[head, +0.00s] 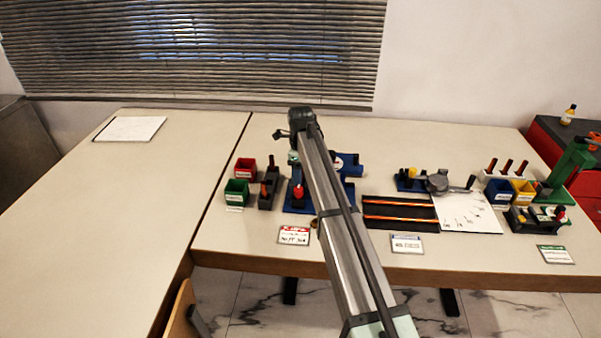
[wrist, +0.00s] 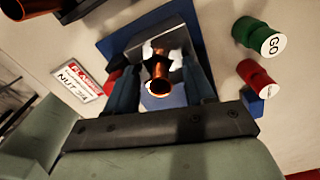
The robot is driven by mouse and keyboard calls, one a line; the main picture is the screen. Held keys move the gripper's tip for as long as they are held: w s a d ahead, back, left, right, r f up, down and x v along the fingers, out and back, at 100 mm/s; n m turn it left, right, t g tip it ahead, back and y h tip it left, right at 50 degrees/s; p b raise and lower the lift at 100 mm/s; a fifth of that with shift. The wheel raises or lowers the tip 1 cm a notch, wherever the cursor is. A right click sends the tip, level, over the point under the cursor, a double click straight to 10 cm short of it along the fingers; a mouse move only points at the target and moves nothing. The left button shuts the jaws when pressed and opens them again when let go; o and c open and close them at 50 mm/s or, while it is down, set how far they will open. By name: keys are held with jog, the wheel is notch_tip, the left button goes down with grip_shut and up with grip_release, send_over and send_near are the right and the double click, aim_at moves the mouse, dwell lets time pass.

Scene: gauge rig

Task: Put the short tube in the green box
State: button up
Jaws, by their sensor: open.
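A short copper-coloured tube (wrist: 159,68) stands in the wrist view between the two fingers of my gripper (wrist: 160,75). The gripper is open, with a finger on either side of the tube. Pale pieces show beside the tube's middle, over a grey block on a blue base. I cannot tell whether the fingers touch it. The green box (head: 236,190) stands on the table in the head view, left of the blue rig (head: 300,200). In the head view my arm hides most of the gripper area, and I cannot make out the tube there.
A red box (head: 245,167) stands behind the green box, and a dark holder (head: 267,193) is right of it. The wrist view shows a green GO cylinder (wrist: 257,37) and a red cylinder (wrist: 257,74) close by.

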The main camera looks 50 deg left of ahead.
notch_tip(320, 180, up, 14)
dwell(0.6)
jog(key=shift+d+f, duration=0.1)
jog(key=shift+f, duration=0.1)
jog(key=s+d+f+n+g+h, duration=0.1)
jog(key=s+d+f, duration=0.2)
jog(key=d+f, duration=0.55)
jog(key=s+d+f+h, duration=0.1)
jog(key=s+d+f, duration=0.25)
jog(key=d, duration=1.05)
jog(key=s+d+f+n+g, duration=0.1)
jog(key=s+d+f, duration=0.2)
jog(key=d+f, duration=0.6)
jog(key=w+d+f+n+g, duration=0.1)
jog(key=w+d+f+n, duration=0.1)
jog(key=d+f, duration=1.1)
jog(key=w+d+f+n+g, duration=0.1)
jog(key=w+d+f+n, duration=0.15)
jog(key=d+f, duration=1.05)
jog(key=s+d+f+n+g+y, duration=0.1)
jog(key=s+d+f+n, duration=0.1)
jog(key=s+d+f, duration=0.3)
jog(key=s+d+f+n+g+y, duration=0.1)
jog(key=s+d+f+n, duration=0.2)
jog(key=s+d, duration=0.9)
jog(key=d+f, duration=0.2)
jog(key=d, duration=0.5)
jog(key=shift+s+f+g, duration=0.15)
jog(key=shift+s+g, duration=0.25)
